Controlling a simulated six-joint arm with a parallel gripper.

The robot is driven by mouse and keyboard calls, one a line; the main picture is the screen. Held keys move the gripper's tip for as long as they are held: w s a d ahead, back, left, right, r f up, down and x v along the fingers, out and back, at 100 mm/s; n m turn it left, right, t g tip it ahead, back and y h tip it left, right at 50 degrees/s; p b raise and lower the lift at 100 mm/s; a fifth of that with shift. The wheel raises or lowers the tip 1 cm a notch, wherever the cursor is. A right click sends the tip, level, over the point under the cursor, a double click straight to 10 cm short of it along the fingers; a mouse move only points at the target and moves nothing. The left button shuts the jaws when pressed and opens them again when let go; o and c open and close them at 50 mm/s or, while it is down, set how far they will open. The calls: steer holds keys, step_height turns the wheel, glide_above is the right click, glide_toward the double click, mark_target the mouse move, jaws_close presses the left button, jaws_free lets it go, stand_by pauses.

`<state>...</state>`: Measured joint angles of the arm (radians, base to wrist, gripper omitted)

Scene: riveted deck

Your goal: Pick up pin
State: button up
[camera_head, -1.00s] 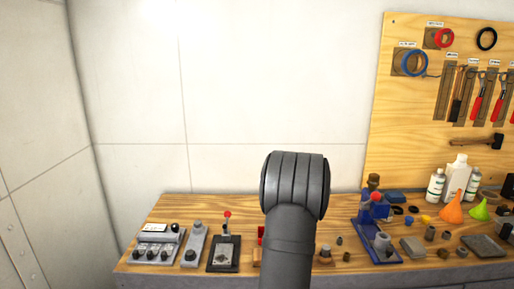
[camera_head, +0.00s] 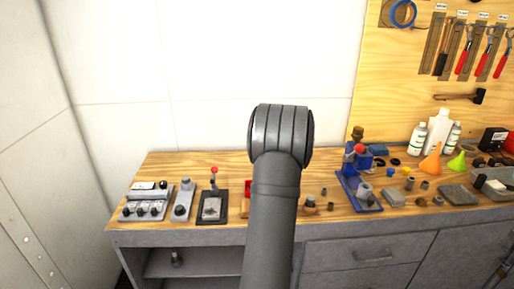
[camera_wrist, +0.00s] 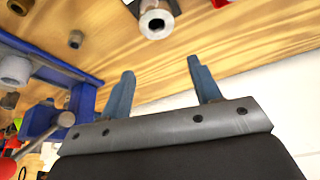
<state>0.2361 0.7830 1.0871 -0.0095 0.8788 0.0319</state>
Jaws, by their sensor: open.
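My gripper (camera_wrist: 160,66) is open and empty in the wrist view, with two blue fingers apart above the wooden bench top. In the head view, small cylinders (camera_head: 330,206) stand right of my arm, which hides the gripper and part of the bench there.
A blue fixture (camera_wrist: 50,118) is close on the left in the wrist view; it also shows in the head view (camera_head: 353,184). Control boxes (camera_head: 147,203) line the bench's left end. Bottles (camera_head: 438,130), funnels (camera_head: 431,160) and a tool board (camera_head: 420,90) are at right.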

steer(key=s+a+r+n+h, duration=0.1)
steer(key=s+a+r+n, duration=0.3)
steer(key=n, duration=0.6)
steer(key=s+a+r+n+g, duration=0.1)
steer(key=s+a+n, duration=0.3)
steer(key=s+n, duration=0.45)
steer(key=s+a+r+n+h, duration=0.1)
steer(key=s+a+r+n, duration=0.25)
steer(key=n, duration=0.85)
steer(key=shift+m, duration=0.25)
steer(key=x, duration=1.7)
steer(key=shift+a+f, duration=0.3)
steer(key=c, duration=1.1)
steer(key=shift+r, duration=0.1)
